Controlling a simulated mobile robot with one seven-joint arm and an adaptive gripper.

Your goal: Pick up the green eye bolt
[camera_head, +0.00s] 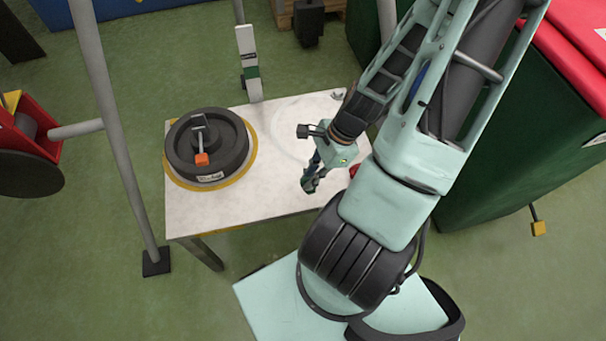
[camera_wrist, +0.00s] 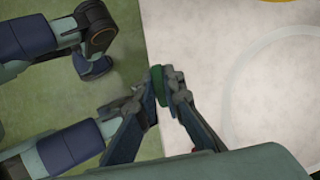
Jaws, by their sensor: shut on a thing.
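The green eye bolt (camera_wrist: 157,76) shows in the wrist view as a small dark green piece between the fingertips of my gripper (camera_wrist: 163,88). The fingers are closed on it and hide most of its shape. In the wrist view it appears close to the edge of the pale tabletop, but I cannot tell whether it touches the surface. In the head view my gripper (camera_head: 311,184) points down at the table's front right part. The bolt cannot be made out there.
A pale table (camera_head: 255,192) carries a thick black wheel (camera_head: 208,146) on its left, with an orange-tipped black piece on top. A small red thing (camera_head: 354,171) is near my gripper. A grey post (camera_head: 115,130) stands left. A green container (camera_head: 530,140) stands right.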

